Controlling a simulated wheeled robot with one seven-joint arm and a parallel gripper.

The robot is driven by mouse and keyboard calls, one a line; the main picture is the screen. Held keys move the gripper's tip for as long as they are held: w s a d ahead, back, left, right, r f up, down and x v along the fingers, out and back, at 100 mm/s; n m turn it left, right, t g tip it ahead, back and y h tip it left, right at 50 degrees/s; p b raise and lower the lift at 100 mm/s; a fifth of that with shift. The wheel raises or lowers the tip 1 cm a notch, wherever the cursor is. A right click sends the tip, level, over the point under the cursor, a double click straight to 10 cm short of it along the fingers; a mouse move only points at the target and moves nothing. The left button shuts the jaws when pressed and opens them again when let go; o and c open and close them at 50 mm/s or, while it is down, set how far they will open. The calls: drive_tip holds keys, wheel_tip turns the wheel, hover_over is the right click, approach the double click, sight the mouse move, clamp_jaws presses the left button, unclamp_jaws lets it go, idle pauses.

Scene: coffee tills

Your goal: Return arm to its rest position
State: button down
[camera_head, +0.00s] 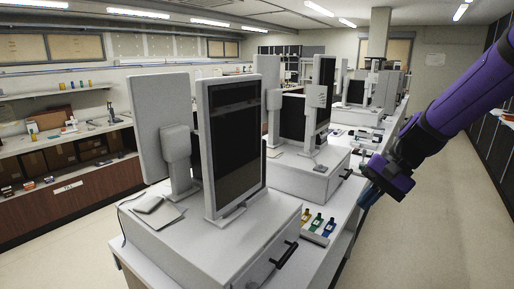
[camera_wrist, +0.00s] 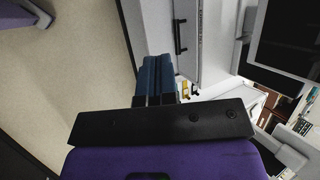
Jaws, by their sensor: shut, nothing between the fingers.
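My purple arm (camera_head: 445,115) reaches in from the right edge in the head view and bends down beside the till counter. My gripper (camera_head: 370,193) is at its lower end, by the right side of the counter; the far end of its fingers is hard to make out there. In the wrist view my gripper (camera_wrist: 158,62) shows two dark blue fingers side by side, closed together with nothing between them. They are over the counter's edge, near a drawer front with a black handle (camera_wrist: 180,37).
A till (camera_head: 200,240) with a dark screen (camera_head: 238,140) stands on the counter in front, its drawer handle (camera_head: 284,254) facing right. Small coloured items (camera_head: 317,224) lie behind it. More tills line the counter. The aisle floor (camera_head: 440,230) at right is clear.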

drive_tip(key=s+d+r+n+t+h, duration=0.2)
drive_tip(key=s+r, duration=0.3)
drive_tip(key=s, duration=0.4)
drive_tip(key=s+d+r+n+t+h, duration=0.3)
drive_tip(key=s+d+r+h, duration=0.1)
drive_tip(key=s, duration=0.6)
drive_tip(key=shift+s+d+r+n+t+h, duration=0.15)
drive_tip(key=shift+r+n+t+h, duration=0.15)
drive_tip(key=shift+r, duration=0.6)
